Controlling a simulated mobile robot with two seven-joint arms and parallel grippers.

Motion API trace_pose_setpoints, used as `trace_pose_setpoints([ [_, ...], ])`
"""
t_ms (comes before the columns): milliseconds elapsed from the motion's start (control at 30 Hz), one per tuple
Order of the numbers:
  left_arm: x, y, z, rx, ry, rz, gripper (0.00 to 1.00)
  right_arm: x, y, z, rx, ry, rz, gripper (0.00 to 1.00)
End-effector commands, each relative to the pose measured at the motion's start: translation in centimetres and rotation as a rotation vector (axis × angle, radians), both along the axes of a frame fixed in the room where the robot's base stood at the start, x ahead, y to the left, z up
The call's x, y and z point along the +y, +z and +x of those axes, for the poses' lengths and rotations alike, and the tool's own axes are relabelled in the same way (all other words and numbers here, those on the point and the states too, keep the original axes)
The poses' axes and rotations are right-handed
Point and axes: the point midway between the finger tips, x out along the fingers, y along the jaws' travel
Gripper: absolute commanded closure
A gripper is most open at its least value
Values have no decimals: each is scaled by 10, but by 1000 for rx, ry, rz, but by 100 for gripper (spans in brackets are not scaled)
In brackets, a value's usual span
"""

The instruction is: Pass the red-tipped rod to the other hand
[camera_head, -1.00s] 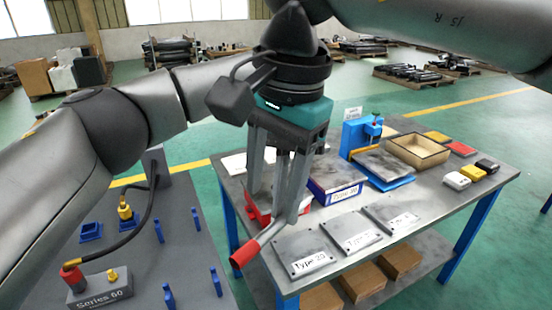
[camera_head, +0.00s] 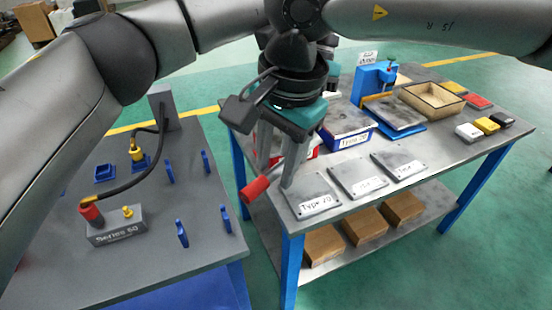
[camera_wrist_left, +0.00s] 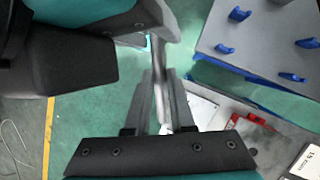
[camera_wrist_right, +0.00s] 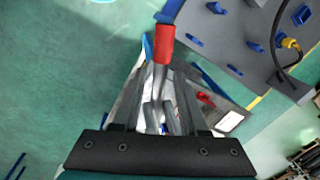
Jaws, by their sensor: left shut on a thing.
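The rod shows its red tip (camera_head: 255,189) and part of its grey shaft below my right gripper (camera_head: 276,176) in the head view. My right gripper points down, its fingers apart on either side of the rod. The right wrist view shows the red tip (camera_wrist_right: 164,43) beyond the fingertips and the grey shaft (camera_wrist_right: 158,75) between the spread fingers. My left gripper (camera_wrist_left: 160,85) is shut on the rod's shaft in its wrist view, with my right gripper close at the upper left. In the head view the left gripper is mostly hidden behind the right one.
A steel table (camera_head: 440,170) with labelled plates (camera_head: 312,198), a blue press (camera_head: 372,85) and a wooden tray (camera_head: 430,97) lies below and right. A grey bench (camera_head: 60,275) with blue holders (camera_head: 182,232) and a Series 60 block (camera_head: 117,228) is at left. Green floor shows between them.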

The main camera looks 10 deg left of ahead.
Motion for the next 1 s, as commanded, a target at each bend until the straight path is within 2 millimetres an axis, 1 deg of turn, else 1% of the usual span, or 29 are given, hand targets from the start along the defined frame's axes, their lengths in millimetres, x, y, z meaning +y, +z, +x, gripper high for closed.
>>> trace_pose_setpoints([
  [33,0,1,0,0,0,0,100,0,0,0,0,0,0,64],
  [300,0,1,0,0,0,0,100,0,1,0,-1,0,1,95],
  [367,0,1,0,0,-1,0,100,0,1,0,-1,0,1,100],
  [1000,0,0,0,1,-1,-2,100,0,1,0,-2,0,1,100],
])
